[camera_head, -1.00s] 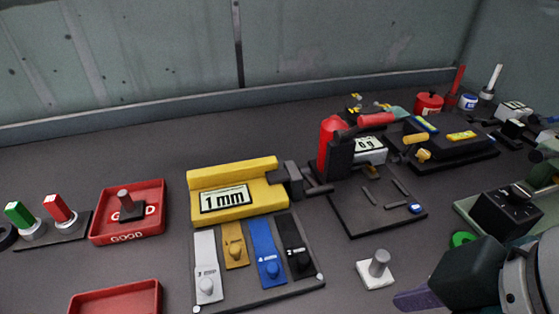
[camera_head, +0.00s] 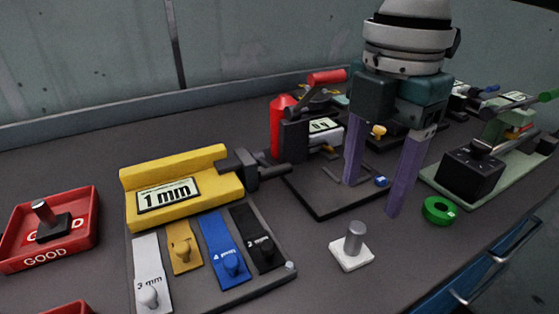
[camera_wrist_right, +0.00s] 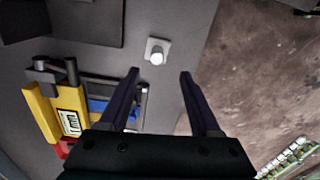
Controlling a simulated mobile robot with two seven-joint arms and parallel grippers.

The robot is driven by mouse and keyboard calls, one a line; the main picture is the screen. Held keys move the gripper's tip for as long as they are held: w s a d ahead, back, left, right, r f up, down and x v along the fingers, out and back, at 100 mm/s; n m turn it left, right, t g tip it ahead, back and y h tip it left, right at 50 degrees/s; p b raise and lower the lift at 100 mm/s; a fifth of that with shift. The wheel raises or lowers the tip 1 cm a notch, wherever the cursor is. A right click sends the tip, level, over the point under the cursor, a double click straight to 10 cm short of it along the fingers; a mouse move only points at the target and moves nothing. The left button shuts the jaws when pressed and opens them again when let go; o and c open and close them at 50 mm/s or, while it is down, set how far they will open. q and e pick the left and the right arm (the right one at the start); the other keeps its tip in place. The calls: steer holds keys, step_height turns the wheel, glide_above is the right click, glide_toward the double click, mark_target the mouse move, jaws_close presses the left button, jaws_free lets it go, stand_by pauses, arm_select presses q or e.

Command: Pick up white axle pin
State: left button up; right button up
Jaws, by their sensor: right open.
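The white axle pin (camera_head: 352,247) stands upright on the table, a grey peg on a square white base. It also shows in the right wrist view (camera_wrist_right: 157,52), beyond the fingertips and roughly between their lines, a little nearer the left finger. My right gripper (camera_head: 373,197) points down with its purple fingers spread, open and empty. In the head view it is above and behind the pin, apart from it. The fingers also show in the right wrist view (camera_wrist_right: 160,74). My left gripper is not in view.
A yellow 1 mm gauge (camera_head: 183,187) and a tray of coloured tabs (camera_head: 240,295) lie left of the pin. A red GOOD tray (camera_head: 75,252) is far left. The table around the pin is clear.

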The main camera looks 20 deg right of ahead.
mark_target(357, 227)
steer(key=f+b, duration=0.1)
steer(key=f, duration=0.8)
steer(key=shift+w, duration=0.2)
jaws_close()
stand_by(1.1)
